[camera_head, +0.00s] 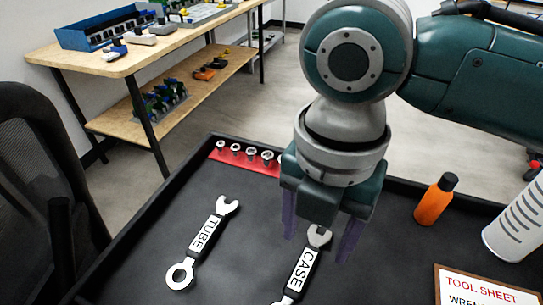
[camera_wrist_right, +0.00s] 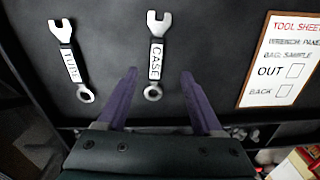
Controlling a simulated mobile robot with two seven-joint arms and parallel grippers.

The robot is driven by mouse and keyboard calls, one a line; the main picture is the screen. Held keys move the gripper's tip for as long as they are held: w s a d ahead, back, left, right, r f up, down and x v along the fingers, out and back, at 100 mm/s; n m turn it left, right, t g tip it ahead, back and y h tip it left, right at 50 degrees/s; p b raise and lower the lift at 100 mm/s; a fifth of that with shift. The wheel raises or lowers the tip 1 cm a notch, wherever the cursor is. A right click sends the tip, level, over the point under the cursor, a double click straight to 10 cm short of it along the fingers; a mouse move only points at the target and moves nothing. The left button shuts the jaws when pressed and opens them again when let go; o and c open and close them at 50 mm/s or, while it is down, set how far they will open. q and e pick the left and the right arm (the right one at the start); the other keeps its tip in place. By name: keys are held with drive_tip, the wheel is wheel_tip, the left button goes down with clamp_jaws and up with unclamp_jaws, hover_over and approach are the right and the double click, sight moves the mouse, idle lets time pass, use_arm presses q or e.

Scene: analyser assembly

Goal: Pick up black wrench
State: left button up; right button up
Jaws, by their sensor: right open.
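Two wrenches with silver ends, black handles and white labels lie flat in a black tray (camera_head: 150,262). The one labelled TUBE (camera_head: 204,238) lies left of my right gripper; it also shows at the left of the wrist view (camera_wrist_right: 70,65). The one labelled CASE (camera_head: 300,270) lies below my right gripper, its open-jaw end between the fingers as seen from the head; it also shows in the wrist view (camera_wrist_right: 156,58). My right gripper (camera_head: 317,246) is open and empty, its purple fingers (camera_wrist_right: 159,74) apart on either side of the CASE wrench's line. My left gripper is out of view.
A red rack of sockets (camera_head: 242,159) stands at the tray's back edge. An orange bottle (camera_head: 435,200), a white cylinder (camera_head: 518,222) and a tool sheet board (camera_head: 482,288) are at the right. A black chair (camera_head: 40,170) and a wooden bench (camera_head: 150,52) stand left.

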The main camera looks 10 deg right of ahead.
sight(304, 266)
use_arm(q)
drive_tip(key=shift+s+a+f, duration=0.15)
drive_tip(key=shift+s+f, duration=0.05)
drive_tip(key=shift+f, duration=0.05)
use_arm(e)
wheel_tip(304, 266, down, 2)
drive_tip(key=shift+s+a, duration=0.15)
use_arm(q)
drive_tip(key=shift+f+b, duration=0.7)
drive_tip(key=shift+b, duration=0.15)
use_arm(e)
drive_tip(key=f, duration=0.5)
drive_tip(key=shift+w+a+f, duration=0.1)
drive_tip(key=shift+w+a, duration=0.1)
drive_tip(key=shift+w, duration=0.05)
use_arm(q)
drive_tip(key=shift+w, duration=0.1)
use_arm(e)
drive_tip(key=shift+c, duration=0.2)
clamp_jaws()
